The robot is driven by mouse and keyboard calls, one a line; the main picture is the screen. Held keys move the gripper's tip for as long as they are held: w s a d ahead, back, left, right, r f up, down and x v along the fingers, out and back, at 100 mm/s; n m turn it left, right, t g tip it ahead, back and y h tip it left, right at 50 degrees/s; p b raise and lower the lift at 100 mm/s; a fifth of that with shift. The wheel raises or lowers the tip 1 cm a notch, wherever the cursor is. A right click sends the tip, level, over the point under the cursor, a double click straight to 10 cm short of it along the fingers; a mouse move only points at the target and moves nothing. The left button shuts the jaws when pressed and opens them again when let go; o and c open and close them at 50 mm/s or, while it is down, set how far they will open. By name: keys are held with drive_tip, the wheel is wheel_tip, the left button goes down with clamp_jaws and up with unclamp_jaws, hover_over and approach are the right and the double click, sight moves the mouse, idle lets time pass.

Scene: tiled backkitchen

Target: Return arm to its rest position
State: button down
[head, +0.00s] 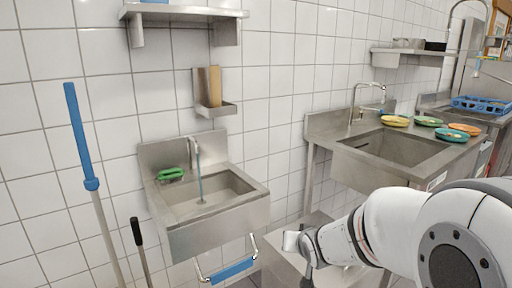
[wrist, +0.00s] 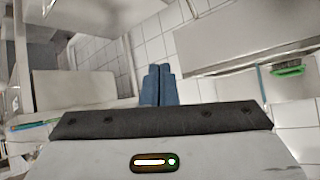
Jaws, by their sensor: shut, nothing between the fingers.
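My white arm reaches in from the lower right in the head view, bent and low in front of the large sink unit. My gripper (wrist: 158,85) shows in the wrist view as two blue-grey fingers side by side. They are shut with nothing between them. In the head view the end of the arm is near the lower middle, to the right of the small wall sink (head: 205,205) and apart from it. The fingertips are hard to make out there.
A green brush (head: 171,174) lies on the small sink's rim. A blue-handled pole (head: 82,140) and a black-handled stick (head: 137,235) stand at left. The large sink counter (head: 335,125) bears several coloured plates (head: 428,121). A blue rack (head: 482,105) is far right.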

drive_tip(key=s+d+r+g+p, duration=0.1)
drive_tip(key=s+r+g+p, duration=0.1)
drive_tip(key=s, duration=0.6)
drive_tip(key=s+d+r+g+p, duration=0.1)
drive_tip(key=s+r+g+p, duration=0.2)
drive_tip(key=s+r+p, duration=0.2)
drive_tip(key=s+d+r+g+h+p, duration=0.1)
drive_tip(key=s+r+g+p, duration=0.1)
drive_tip(key=s+r, duration=0.4)
drive_tip(key=s+p, duration=0.1)
drive_tip(key=s, duration=0.4)
drive_tip(key=shift+s+d+r+n+g, duration=0.15)
drive_tip(key=shift+d+r+n+g, duration=0.15)
drive_tip(key=shift+d+r+n, duration=0.1)
